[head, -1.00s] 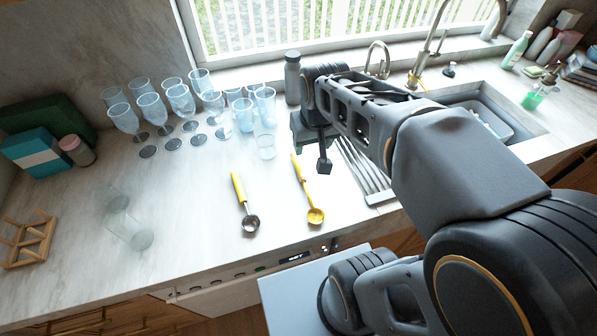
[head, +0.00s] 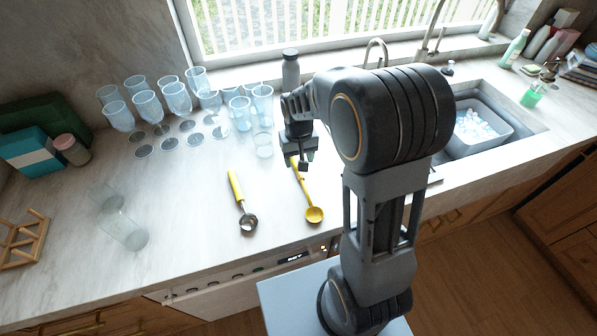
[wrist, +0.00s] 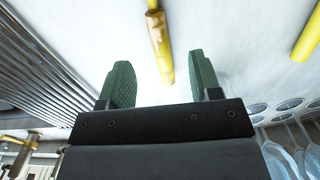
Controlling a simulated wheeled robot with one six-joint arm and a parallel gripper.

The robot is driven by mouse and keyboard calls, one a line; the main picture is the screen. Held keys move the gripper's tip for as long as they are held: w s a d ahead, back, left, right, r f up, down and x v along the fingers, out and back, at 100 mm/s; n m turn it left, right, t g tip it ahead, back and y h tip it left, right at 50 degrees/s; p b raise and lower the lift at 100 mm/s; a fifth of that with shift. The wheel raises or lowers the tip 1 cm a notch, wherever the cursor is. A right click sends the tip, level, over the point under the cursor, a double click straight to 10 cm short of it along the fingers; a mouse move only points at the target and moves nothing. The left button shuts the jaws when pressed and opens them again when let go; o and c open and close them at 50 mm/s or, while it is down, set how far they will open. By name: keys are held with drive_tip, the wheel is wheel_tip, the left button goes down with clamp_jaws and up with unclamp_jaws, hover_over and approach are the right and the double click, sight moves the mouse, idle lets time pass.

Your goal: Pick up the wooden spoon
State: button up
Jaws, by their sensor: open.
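The wooden spoon (head: 314,212), yellow-brown with a round bowl toward the counter's front edge, lies on the pale marble counter. Its handle points back toward the window. My gripper (head: 303,163) is over the far end of the handle, which it partly hides in the head view. In the wrist view my gripper (wrist: 162,78) has its two green-padded fingers apart. The spoon's handle (wrist: 160,45) ends at the gap between them, nearer the centre, with no finger visibly touching it. The height of the fingers above the handle is unclear.
A yellow-handled metal scoop (head: 241,205) lies to the left; its handle shows in the wrist view (wrist: 308,38). A dark bottle (head: 291,72) stands near the window. Clear glassware (head: 127,229) is at the left.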

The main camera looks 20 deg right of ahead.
sight(303, 184)
drive_tip(key=shift+f+p, duration=0.6)
drive_tip(key=shift+f, duration=2.2)
drive_tip(key=c, duration=1)
